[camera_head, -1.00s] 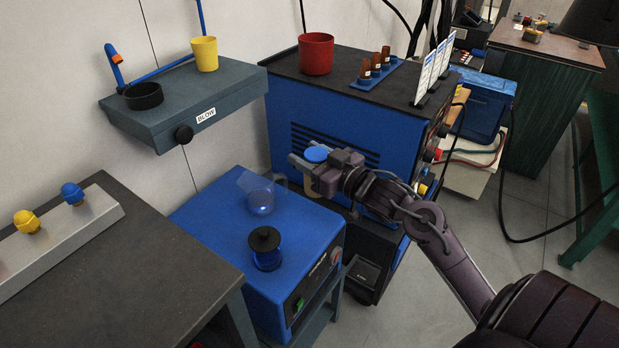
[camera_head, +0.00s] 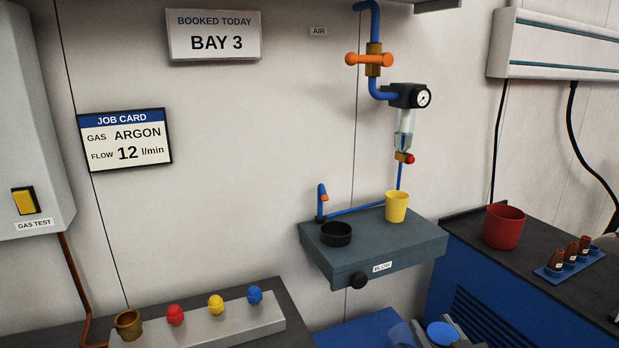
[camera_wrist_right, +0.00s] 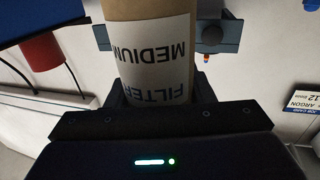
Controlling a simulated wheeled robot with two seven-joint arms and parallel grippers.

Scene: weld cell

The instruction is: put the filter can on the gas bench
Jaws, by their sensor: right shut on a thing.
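The filter can is a tan cylinder (camera_wrist_right: 150,25) with a white label reading FILTER MEDIUM, upside down in the right wrist view. In the head view only its blue lid (camera_head: 441,333) shows at the bottom edge. My right gripper (camera_head: 456,335) is shut on the can; its jaws (camera_wrist_right: 155,88) flank the can in the wrist view. A dark-topped bench (camera_head: 292,300) at lower left, near a box marked GAS TEST (camera_head: 25,150), appears to be the gas bench; its front is cut off. My left gripper is out of view.
A grey rail with red, yellow and blue knobs (camera_head: 215,305) and a brass cup (camera_head: 128,325) occupy the bench. A BLOW shelf (camera_head: 370,245) with a yellow cup (camera_head: 397,206) juts from the wall. A blue cabinet (camera_head: 350,335) stands below it.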

